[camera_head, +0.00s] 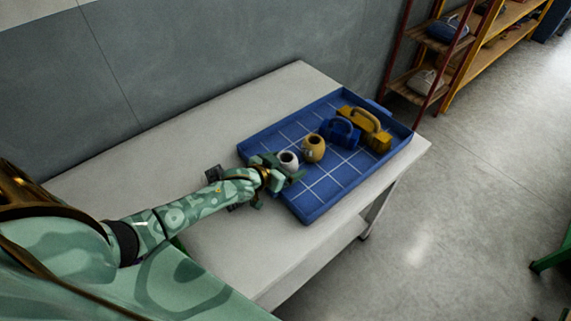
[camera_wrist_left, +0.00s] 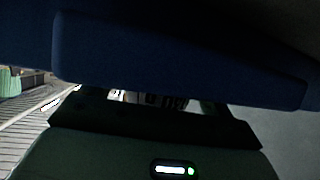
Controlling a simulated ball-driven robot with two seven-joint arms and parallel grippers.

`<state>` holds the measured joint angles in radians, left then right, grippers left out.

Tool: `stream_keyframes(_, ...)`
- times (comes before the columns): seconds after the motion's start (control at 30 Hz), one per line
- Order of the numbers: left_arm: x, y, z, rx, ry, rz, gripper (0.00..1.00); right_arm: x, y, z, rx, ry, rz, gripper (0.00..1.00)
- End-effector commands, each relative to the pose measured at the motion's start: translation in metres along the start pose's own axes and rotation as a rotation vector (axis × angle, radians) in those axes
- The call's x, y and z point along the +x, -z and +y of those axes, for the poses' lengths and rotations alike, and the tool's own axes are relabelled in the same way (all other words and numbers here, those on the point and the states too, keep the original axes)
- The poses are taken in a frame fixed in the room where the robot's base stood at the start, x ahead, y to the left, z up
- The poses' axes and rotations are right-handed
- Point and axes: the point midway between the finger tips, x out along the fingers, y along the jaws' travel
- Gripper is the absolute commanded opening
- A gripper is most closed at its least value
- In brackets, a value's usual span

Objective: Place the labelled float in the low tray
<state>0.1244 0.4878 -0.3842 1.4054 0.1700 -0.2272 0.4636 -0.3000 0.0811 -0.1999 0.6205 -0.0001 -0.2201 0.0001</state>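The low tray (camera_head: 304,216) is blue with a pale grid on its floor and lies on the white table. A small white, round float (camera_head: 288,159) with a dark hole on top is at the tray's left end; I cannot make out a label. My left gripper (camera_head: 279,167) has its green fingers around or beside this float, low over the tray. I cannot tell whether they press on it. A yellow float (camera_head: 314,149) of like shape stands just right of it in the tray. The left wrist view is dark, with a blue surface (camera_wrist_left: 180,65) across it. My right gripper is not in view.
A blue handled object (camera_head: 341,132) and a larger yellow handled one (camera_head: 366,128) fill the tray's far right. The front part of the tray floor is bare. The table (camera_head: 230,125) is clear behind the tray. Shelves (camera_head: 440,60) stand beyond.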

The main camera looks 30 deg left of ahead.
Motion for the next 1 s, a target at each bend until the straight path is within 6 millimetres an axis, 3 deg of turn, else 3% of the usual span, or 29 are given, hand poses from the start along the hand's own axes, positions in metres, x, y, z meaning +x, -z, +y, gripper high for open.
stream_keyframes(0.13,-0.002,0.004,0.0,0.0,0.0,0.001,0.86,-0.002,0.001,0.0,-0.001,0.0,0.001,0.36)
stream_keyframes(0.23,-0.014,0.004,0.0,0.0,-0.001,0.0,0.86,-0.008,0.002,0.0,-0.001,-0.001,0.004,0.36)
stream_keyframes(0.5,-0.078,0.005,0.0,-0.001,0.0,-0.001,0.86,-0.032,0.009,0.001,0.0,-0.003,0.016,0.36)
stream_keyframes(0.7,-0.112,0.004,0.0,-0.001,0.0,0.0,0.86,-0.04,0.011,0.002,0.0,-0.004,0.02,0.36)
stream_keyframes(1.0,-0.122,0.003,0.0,0.0,0.001,0.0,0.86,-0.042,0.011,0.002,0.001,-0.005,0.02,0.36)
